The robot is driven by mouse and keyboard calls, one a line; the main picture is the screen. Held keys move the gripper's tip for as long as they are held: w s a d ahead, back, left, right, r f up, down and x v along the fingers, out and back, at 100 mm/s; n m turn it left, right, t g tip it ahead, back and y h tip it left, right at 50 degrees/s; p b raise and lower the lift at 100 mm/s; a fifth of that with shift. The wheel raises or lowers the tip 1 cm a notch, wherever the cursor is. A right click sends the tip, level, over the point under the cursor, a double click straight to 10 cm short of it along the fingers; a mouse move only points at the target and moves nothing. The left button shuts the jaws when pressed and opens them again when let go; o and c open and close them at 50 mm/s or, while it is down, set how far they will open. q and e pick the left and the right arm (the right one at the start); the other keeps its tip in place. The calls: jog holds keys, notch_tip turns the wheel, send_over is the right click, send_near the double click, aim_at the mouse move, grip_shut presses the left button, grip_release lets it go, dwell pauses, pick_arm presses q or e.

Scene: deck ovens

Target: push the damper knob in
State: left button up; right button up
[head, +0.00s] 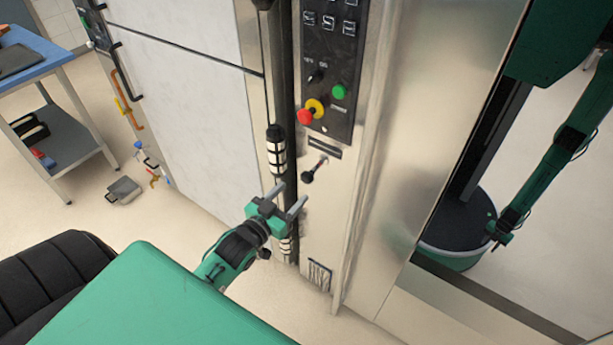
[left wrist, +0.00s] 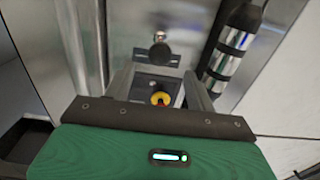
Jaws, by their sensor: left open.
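The damper knob (head: 308,177) is a black knob on a thin rod that stands out from the steel oven front, below the control panel. It also shows in the left wrist view (left wrist: 160,53), above and beyond the fingertips. My left gripper (head: 291,194) is open and empty, a little below and left of the knob in the head view. In the left wrist view its two fingers (left wrist: 160,86) are spread apart, and the knob is not between them. I see no contact with the knob. My right gripper is not directly in view.
The control panel (head: 331,60) carries a red and yellow stop button (head: 313,109) and a green button (head: 339,92). A black and steel door handle (head: 276,152) runs vertically just left of the knob. A blue-topped table (head: 45,59) stands far left. Shiny steel at right appears to reflect a green robot.

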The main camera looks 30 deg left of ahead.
aim_at(304, 180)
pick_arm(q)
jog(key=w, duration=0.4)
jog(key=w+p, duration=0.1)
jog(key=w, duration=0.1)
jog(key=shift+w+d, duration=0.2)
jog(key=shift+d, duration=0.05)
jog(key=shift+w+d, duration=0.1)
jog(key=shift+w, duration=0.65)
pick_arm(e)
jog(key=shift+s+d+r, duration=0.1)
jog(key=shift+s+r, duration=0.05)
jog(key=shift+s, duration=0.45)
